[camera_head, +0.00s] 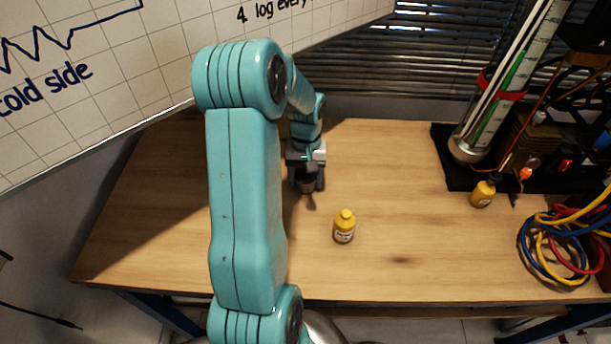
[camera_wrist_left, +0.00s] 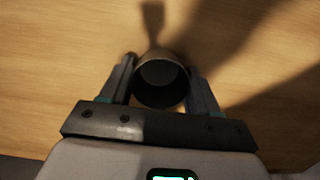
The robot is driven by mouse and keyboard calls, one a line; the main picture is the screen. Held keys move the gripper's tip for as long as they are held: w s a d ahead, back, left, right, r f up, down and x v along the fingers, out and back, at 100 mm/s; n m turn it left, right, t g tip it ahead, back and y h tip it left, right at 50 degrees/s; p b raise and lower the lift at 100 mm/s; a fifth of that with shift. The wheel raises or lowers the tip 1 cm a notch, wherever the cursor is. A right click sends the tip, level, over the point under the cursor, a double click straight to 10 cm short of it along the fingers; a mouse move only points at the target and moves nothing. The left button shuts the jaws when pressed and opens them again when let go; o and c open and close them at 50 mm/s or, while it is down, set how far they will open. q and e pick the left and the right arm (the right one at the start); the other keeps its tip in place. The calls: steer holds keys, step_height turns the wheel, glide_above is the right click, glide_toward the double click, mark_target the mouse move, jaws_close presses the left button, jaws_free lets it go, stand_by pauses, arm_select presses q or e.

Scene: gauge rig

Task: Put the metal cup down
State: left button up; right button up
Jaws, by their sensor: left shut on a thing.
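The metal cup (camera_wrist_left: 161,80) is a dark grey open cylinder, seen in the left wrist view from above its rim. My left gripper (camera_wrist_left: 160,82) has one finger on each side of the cup and is shut on it. In the head view the left gripper (camera_head: 307,184) points down over the wooden table (camera_head: 390,190), left of the middle. The cup (camera_head: 307,187) shows there only as a small dark shape between the fingers. I cannot tell whether its base touches the table. My right gripper is in neither view.
A yellow bottle (camera_head: 344,228) stands just right of and nearer than the gripper. Another yellow bottle (camera_head: 483,194) stands by the black gauge rig (camera_head: 470,146) at right. Coloured cables (camera_head: 560,245) lie at the right edge. The table between the bottles is clear.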

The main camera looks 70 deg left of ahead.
mark_target(306, 181)
arm_select(q)
steer(key=shift+f, duration=0.15)
steer(key=shift+f, duration=0.15)
steer(key=o, duration=1.1)
steer(key=shift+c, duration=0.2)
step_height(306, 181, up, 12)
steer(key=a, duration=0.1)
steer(key=shift+w+f, duration=0.2)
steer(key=shift+w, duration=0.05)
steer(key=shift+o, duration=0.3)
steer(key=shift+a+r+p, duration=0.1)
steer(key=shift+r+p, duration=0.2)
steer(key=shift+s, duration=0.1)
